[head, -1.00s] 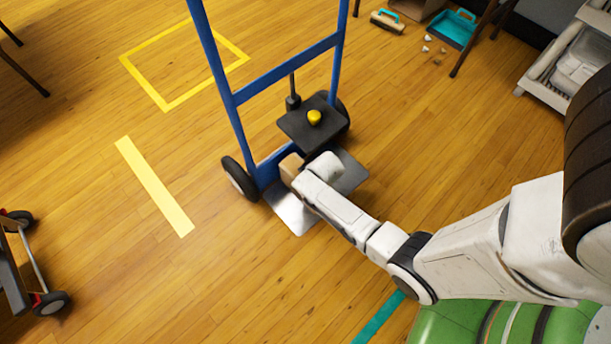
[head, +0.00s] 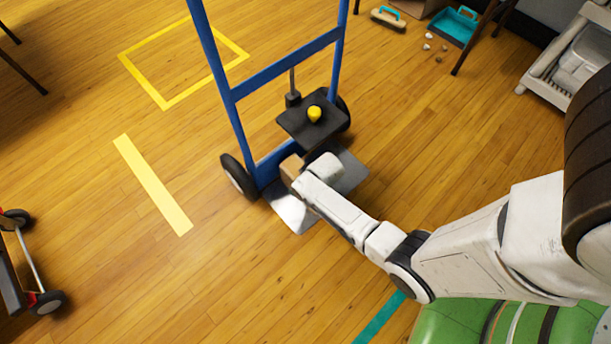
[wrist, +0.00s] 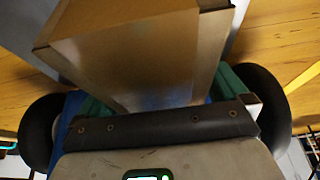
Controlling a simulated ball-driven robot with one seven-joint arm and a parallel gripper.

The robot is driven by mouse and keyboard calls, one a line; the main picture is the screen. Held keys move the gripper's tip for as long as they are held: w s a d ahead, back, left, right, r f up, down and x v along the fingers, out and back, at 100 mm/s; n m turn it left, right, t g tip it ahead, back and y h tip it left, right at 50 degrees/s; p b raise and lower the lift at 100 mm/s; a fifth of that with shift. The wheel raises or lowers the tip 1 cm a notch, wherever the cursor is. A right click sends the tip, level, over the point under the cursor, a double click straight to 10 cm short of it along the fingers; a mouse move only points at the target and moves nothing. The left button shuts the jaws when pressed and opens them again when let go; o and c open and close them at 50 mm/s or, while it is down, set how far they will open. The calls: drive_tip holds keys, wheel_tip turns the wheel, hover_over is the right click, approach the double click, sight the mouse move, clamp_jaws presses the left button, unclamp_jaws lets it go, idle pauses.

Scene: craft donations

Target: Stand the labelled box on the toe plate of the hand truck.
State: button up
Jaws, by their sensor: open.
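The hand truck (head: 266,80) has a blue upright frame and a silver toe plate (head: 290,214) lying low at the floor. A brown cardboard box, which I take to be the labelled box (wrist: 140,50), fills the top middle of the wrist view; only a small brown part (head: 291,168) shows in the head view, over the toe plate. My gripper (wrist: 165,97) is open, with a green finger on each side of the box. Gaps between fingers and box are hard to judge. No label is readable. My arm hides most of the box and its base in the head view.
A yellow floor square (head: 165,106) and strip (head: 152,185) lie left on open floor. A wheeled cart (head: 47,302) stands lower left.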

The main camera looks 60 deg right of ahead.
drive_tip(key=p+v, duration=0.7)
drive_tip(key=v, duration=0.5)
drive_tip(key=shift+r+p, duration=0.2)
drive_tip(key=shift+p, duration=0.15)
drive_tip(key=s+a+r+n+g, duration=0.1)
drive_tip(key=s+a+r, duration=0.2)
drive_tip(key=r, duration=0.3)
drive_tip(key=s+a+r+n+g, duration=0.1)
drive_tip(key=s+a+r, duration=0.2)
drive_tip(key=r, duration=0.4)
drive_tip(key=s+a+r+n+g+y, duration=0.1)
drive_tip(key=s+a+r, duration=0.2)
drive_tip(key=r, duration=0.4)
drive_tip(key=shift+s+a, duration=0.3)
drive_tip(key=shift+a, duration=0.2)
